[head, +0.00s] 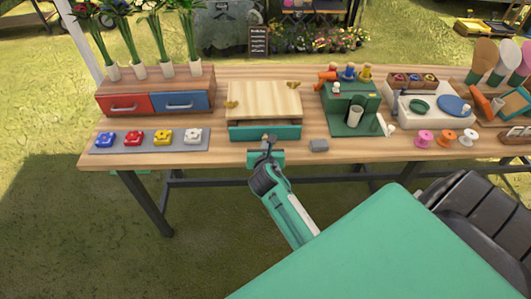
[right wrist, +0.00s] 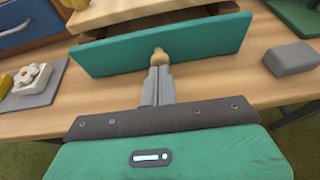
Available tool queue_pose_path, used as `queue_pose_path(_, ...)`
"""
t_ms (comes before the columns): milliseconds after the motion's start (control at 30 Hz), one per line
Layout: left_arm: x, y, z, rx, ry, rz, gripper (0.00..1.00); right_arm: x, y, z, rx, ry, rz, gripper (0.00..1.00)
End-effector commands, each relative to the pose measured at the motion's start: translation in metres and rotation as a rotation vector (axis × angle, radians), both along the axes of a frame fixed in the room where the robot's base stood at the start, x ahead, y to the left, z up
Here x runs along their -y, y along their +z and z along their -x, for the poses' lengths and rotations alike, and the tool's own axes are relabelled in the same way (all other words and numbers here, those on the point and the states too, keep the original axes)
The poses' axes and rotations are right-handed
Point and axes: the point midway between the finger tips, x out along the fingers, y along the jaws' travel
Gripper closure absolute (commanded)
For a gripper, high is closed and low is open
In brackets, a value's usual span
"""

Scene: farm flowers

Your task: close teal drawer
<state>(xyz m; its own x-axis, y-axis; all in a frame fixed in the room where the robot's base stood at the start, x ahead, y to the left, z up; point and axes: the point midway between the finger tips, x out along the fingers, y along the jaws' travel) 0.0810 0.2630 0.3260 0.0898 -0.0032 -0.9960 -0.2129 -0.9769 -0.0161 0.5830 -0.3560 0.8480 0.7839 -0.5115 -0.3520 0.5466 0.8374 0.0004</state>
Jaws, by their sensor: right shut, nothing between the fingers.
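The teal drawer (head: 264,132) sits low in a wooden box (head: 264,98) on the table, and it is pulled partly out. In the right wrist view its teal front (right wrist: 205,38) spans the upper part, with a small wooden knob (right wrist: 159,55) at its middle. My right gripper (head: 268,141) is shut and empty, with its fingertips (right wrist: 159,72) at the knob; whether they touch it I cannot tell. My left gripper is not in view.
A grey block (head: 319,145) lies right of the drawer. A grey tray (head: 104,148) with several coloured flower-shaped pieces lies left, before a box with red (head: 124,104) and blue (head: 182,102) drawers. A green stand (head: 352,118) stands right.

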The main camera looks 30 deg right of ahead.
Motion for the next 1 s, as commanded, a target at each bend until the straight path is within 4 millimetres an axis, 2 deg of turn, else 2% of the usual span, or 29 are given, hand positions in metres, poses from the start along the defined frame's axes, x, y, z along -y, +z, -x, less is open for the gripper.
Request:
queue_pose_path(433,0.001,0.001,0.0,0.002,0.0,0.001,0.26,0.003,0.0,-0.005,-0.001,0.0,0.001,1.0)
queue_pose_path(700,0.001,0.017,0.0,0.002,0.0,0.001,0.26,0.02,0.003,-0.033,0.001,0.001,0.004,1.0)
queue_pose_path(1000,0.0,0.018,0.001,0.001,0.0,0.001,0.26,0.026,0.001,-0.04,0.004,-0.003,0.003,1.0)
